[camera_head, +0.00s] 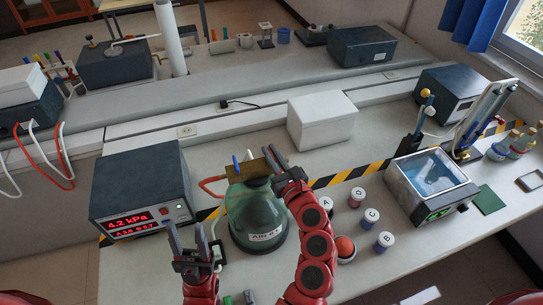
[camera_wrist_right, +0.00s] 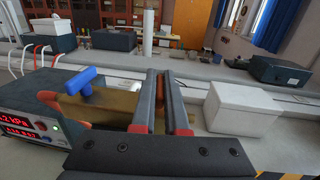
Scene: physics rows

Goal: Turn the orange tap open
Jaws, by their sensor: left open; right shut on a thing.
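A green glass bell jar (camera_head: 254,212) stands on the bench with a brass bar (camera_head: 248,172) across its top. A blue tap (camera_head: 236,164) stands up from the bar's left part; it also shows in the right wrist view (camera_wrist_right: 86,80). My right gripper (camera_head: 273,160) is at the right end of the bar, shut on the orange tap. My left gripper (camera_head: 187,238) is open and empty, low in front of the gauge box.
A gauge box (camera_head: 142,189) with a red display reading 4.2 kPa stands left of the jar. A red hose (camera_head: 208,184) runs at the jar's left. Small jars (camera_head: 356,197) and a water bath (camera_head: 431,184) stand to the right. A white box (camera_head: 321,120) stands behind.

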